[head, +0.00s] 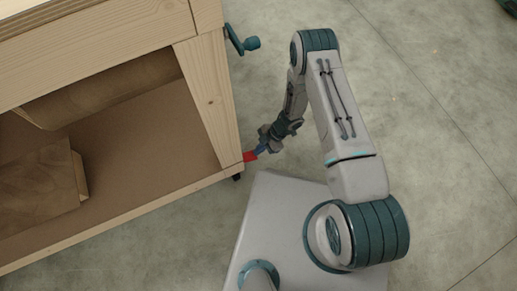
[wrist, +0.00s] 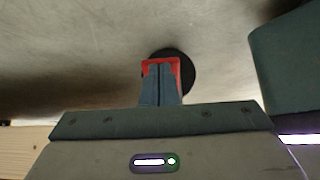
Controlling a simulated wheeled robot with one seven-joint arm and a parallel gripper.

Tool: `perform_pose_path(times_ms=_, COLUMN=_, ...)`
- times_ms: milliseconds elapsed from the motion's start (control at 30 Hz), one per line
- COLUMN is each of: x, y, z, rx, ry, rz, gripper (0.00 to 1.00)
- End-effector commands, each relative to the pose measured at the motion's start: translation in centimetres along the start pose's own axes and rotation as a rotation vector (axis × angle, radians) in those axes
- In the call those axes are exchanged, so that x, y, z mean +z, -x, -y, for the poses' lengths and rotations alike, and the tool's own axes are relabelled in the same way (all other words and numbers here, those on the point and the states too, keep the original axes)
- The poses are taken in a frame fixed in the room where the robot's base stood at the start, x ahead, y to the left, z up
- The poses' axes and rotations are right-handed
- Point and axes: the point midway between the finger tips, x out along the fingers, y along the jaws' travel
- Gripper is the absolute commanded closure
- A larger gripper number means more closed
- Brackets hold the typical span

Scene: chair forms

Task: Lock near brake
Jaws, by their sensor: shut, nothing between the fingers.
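The near brake is a red tab (head: 249,156) at the foot of the wooden bench's near right leg, beside a dark caster (head: 237,177). In the wrist view the red brake (wrist: 178,66) shows around my fingertips, with the round black caster wheel (wrist: 189,82) behind it. My gripper (head: 262,150) is shut and empty. Its fingertips (wrist: 162,70) overlap the red tab in the wrist view. I cannot tell whether they touch it. The fingers hide most of the tab, so its tilt is unclear.
The wooden bench (head: 208,95) fills the left, with a lower shelf (head: 130,150) holding wooden pieces (head: 40,185). A teal crank handle (head: 243,42) sticks out from its right side, above my gripper. Open concrete floor (head: 430,90) lies to the right.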

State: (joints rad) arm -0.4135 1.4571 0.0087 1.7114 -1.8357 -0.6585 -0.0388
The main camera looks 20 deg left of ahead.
Motion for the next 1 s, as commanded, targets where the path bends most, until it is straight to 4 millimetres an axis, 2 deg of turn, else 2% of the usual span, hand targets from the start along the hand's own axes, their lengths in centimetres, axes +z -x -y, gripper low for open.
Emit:
perform_pose_path(times_ms=767, x=0.5, y=-0.8, z=0.1, rx=-0.004, ry=0.0, rz=0.004, gripper=1.0)
perform_pose_path(times_ms=867, x=0.3, y=-0.3, z=0.1, rx=-0.004, ry=0.0, rz=0.004, gripper=1.0)
perform_pose_path(times_ms=1000, x=-0.4, y=1.6, z=0.2, rx=0.0, ry=-0.002, rz=0.003, gripper=1.0)
